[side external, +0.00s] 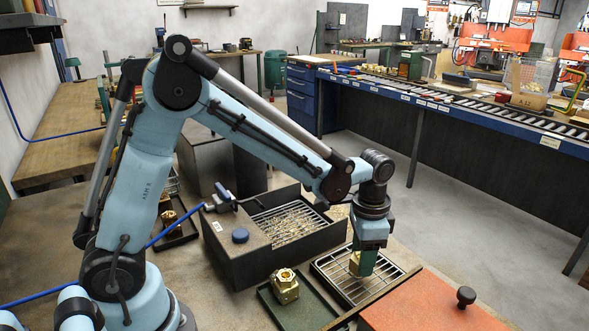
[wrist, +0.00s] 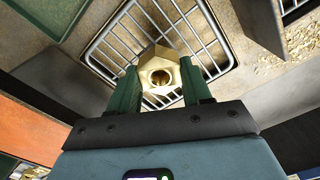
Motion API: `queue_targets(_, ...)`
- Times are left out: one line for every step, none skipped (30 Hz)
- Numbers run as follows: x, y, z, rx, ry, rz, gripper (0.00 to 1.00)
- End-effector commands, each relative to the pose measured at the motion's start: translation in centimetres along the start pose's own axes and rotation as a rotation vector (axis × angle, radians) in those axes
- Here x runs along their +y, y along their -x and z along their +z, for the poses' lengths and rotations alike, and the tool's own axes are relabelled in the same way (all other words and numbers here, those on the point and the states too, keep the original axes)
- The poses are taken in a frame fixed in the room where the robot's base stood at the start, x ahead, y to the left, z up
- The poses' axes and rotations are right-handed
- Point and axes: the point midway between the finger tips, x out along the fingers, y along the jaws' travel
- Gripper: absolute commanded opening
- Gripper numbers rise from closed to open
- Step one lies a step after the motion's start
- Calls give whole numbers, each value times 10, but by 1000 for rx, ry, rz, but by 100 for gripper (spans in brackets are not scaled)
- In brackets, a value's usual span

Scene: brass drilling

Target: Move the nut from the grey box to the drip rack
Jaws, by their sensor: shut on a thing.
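A brass nut (wrist: 160,70) with a round hole is between the green fingers of my gripper (wrist: 158,90), which is shut on it. In the side external view the nut (side external: 354,262) shows beside my gripper (side external: 362,266), partly hidden by a finger. It is low over the wire drip rack (side external: 390,270), whose bars also show behind the nut in the wrist view (wrist: 215,47). I cannot tell whether the nut touches the bars. A dark grey box (side external: 285,262) with a grate and brass chips stands left of the rack.
A green tray (side external: 312,309) holding another brass nut (side external: 285,286) lies in front of the box, left of the rack. A red-orange plate (side external: 430,305) with a black knob (side external: 466,296) is at the right front. The blue-edged roller conveyor (side external: 450,100) stands farther back.

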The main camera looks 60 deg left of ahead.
Motion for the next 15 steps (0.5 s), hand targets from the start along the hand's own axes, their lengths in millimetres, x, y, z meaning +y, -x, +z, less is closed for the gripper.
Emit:
queue_targets(0, 0, 0, 0, 0, 0, 0)
queue_targets(0, 0, 0, 0, 0, 0, 0)
queue_targets(0, 0, 0, 0, 0, 0, 0)
queue_targets(0, 0, 0, 0, 0, 0, 0)
queue_targets(0, 0, 0, 0, 0, 0, 0)
queue_targets(0, 0, 0, 0, 0, 0, 0)
queue_targets(0, 0, 0, 0, 0, 0, 0)
queue_targets(0, -1, 0, 0, 0, 0, 0)
queue_targets(0, -2, 0, 0, 0, 0, 0)
queue_targets(0, -3, 0, 0, 0, 0, 0)
queue_targets(0, -3, 0, 0, 0, 0, 50)
queue_targets(0, -3, 0, 0, 0, 0, 56)
queue_targets(0, -3, 0, 0, 0, 0, 61)
queue_targets(0, -3, 0, 0, 0, 0, 65)
queue_targets(0, -3, 0, 0, 0, 0, 71)
